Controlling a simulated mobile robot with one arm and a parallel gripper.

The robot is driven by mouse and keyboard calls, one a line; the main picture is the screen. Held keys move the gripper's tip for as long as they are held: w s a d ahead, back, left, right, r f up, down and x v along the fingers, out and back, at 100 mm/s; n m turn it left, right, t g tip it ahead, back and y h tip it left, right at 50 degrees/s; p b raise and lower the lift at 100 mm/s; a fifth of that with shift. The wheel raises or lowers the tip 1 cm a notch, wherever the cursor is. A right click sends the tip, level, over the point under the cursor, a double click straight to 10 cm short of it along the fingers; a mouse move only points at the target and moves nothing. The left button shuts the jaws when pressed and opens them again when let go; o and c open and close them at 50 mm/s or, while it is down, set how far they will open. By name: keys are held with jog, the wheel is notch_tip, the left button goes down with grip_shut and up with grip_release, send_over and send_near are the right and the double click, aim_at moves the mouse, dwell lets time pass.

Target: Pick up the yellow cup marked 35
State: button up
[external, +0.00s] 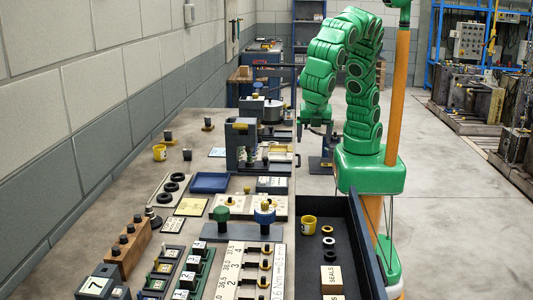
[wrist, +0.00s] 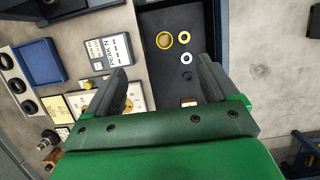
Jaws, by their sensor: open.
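A yellow cup (external: 308,225) stands upright in the dark tray. Its dark mark is too small to read. In the wrist view the cup shows from above as a yellow ring (wrist: 164,40), beyond the fingertips and between their lines. Another yellow cup (external: 159,152) stands on the bench by the wall; its mark is also unreadable. My gripper (external: 316,132) hangs above the far part of the bench's right side, apart from both cups. In the wrist view my gripper (wrist: 161,70) has its two dark fingers wide apart, with nothing between them.
The dark tray (external: 345,235) also holds a black ring (external: 328,240), a pale ring (external: 329,254) and a SEALS box (external: 331,279). A blue tray (external: 210,182), knobbed plates and numbered blocks crowd the bench left of it. A dark press-like fixture (external: 241,143) stands farther back.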

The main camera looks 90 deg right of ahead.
notch_tip(320, 180, up, 5)
jog(key=w+r+m+y, duration=0.2)
jog(key=w+y, duration=0.7)
jog(key=w, duration=1.6)
jog(key=w+d+m+t+y, duration=0.2)
jog(key=w+d, duration=0.4)
jog(key=w, duration=0.4)
jog(key=w+d+m+t+y, duration=0.1)
jog(key=w+d+t+y, duration=0.1)
jog(key=w+d, duration=0.6)
jog(key=w+d+f+m+t, duration=0.1)
jog(key=w+d+m+t, duration=0.3)
jog(key=w+d, duration=1.05)
jog(key=h, duration=0.1)
send_near(159, 147)
jog(key=a, duration=0.3)
jog(key=shift+a+t, duration=0.3)
jog(key=shift+a, duration=0.1)
jog(key=shift+a+f, duration=0.1)
jog(key=shift+f, duration=0.4)
jog(key=shift+w+a+f, duration=0.25)
jog(key=shift+w+a, duration=0.05)
jog(key=shift+x, duration=3.2)
